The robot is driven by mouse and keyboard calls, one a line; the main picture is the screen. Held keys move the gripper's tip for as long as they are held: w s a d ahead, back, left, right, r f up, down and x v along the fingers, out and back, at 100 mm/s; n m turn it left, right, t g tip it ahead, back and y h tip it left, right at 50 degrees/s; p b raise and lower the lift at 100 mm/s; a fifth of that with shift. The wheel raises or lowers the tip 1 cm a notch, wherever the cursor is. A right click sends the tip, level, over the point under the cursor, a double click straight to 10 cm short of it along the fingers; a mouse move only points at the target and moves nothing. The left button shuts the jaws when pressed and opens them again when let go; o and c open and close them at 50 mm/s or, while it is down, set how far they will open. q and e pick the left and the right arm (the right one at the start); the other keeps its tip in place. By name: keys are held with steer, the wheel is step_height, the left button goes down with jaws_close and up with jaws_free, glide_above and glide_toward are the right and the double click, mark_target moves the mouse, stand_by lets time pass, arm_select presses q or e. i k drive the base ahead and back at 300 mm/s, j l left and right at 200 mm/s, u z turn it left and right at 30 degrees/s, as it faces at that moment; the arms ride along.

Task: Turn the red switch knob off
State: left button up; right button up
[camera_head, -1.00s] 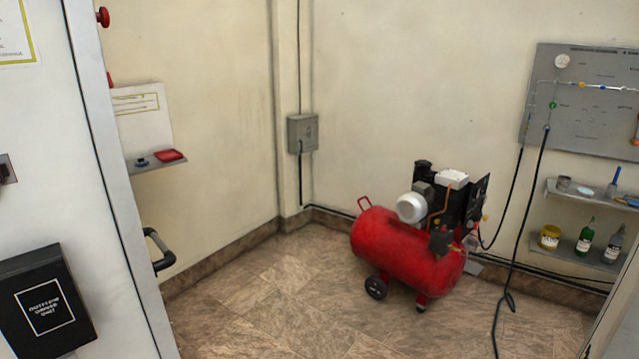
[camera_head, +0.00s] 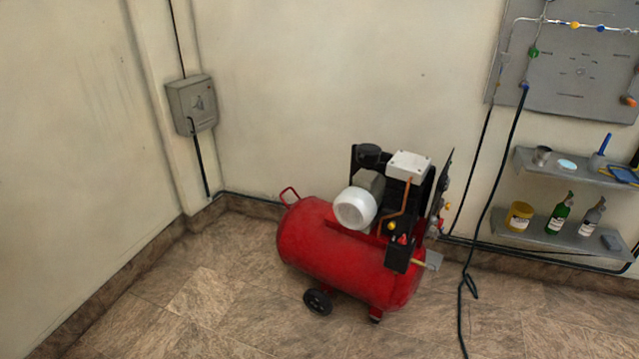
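A red air compressor (camera_head: 340,255) stands on the floor in the middle of the view. A black box (camera_head: 399,258) sits on its right end, with a small red part (camera_head: 403,239) on top that may be the red switch knob; it is too small to tell its position. A grey switch box (camera_head: 192,104) is on the wall at the left, with a small dark mark or handle on its front and no red visible. Neither of my grippers is in view.
A grey panel (camera_head: 575,75) with valves hangs on the right wall. Below it are two shelves; the lower one (camera_head: 545,238) holds bottles and a yellow can (camera_head: 519,216). A black hose (camera_head: 462,300) hangs to the floor. The tiled floor (camera_head: 190,310) at front left is clear.

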mark_target(402, 241)
steer(key=i+l+u, duration=0.1)
steer(key=i+l, duration=0.15)
steer(key=i+l+u, duration=0.1)
steer(key=l, duration=0.3)
steer(key=i+l+u, duration=0.15)
steer(key=i+l, duration=0.15)
steer(key=i+l+u, duration=0.1)
steer(key=l, duration=0.35)
steer(key=i, duration=0.1)
